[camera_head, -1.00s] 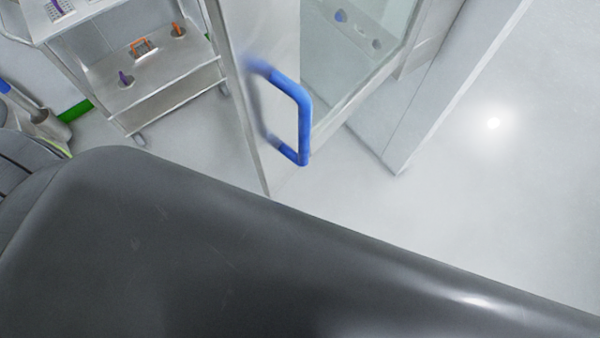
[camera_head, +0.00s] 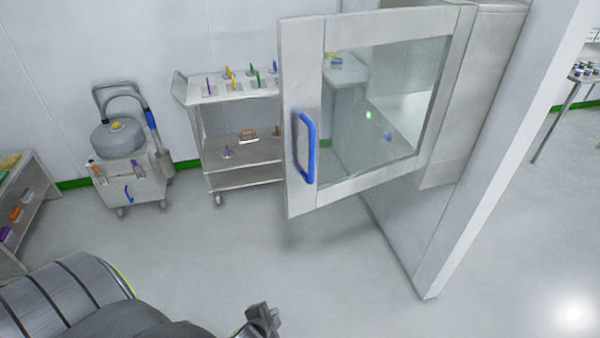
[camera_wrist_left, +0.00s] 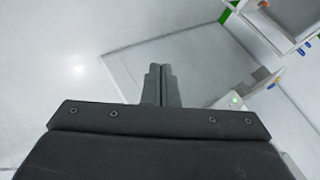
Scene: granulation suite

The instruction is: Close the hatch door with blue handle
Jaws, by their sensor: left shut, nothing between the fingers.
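The hatch door (camera_head: 302,60) has a pale metal frame around a glass pane (camera_head: 375,100). It stands open, swung out from the white wall. Its blue handle (camera_head: 311,150) is an upright bar on the door's left side. My left gripper (camera_head: 262,316) is at the bottom edge of the head view, below and left of the door, apart from the handle. In the left wrist view its two dark fingers (camera_wrist_left: 161,84) are together with nothing between them. The blue handle cannot be made out for sure in that view. My right gripper is not in view.
A metal trolley (camera_head: 243,178) with coloured items stands behind the door's left. A wheeled machine (camera_head: 130,172) with a hose is further left, and a shelf (camera_head: 25,215) is at the left edge. The floor below the door (camera_head: 320,270) is clear.

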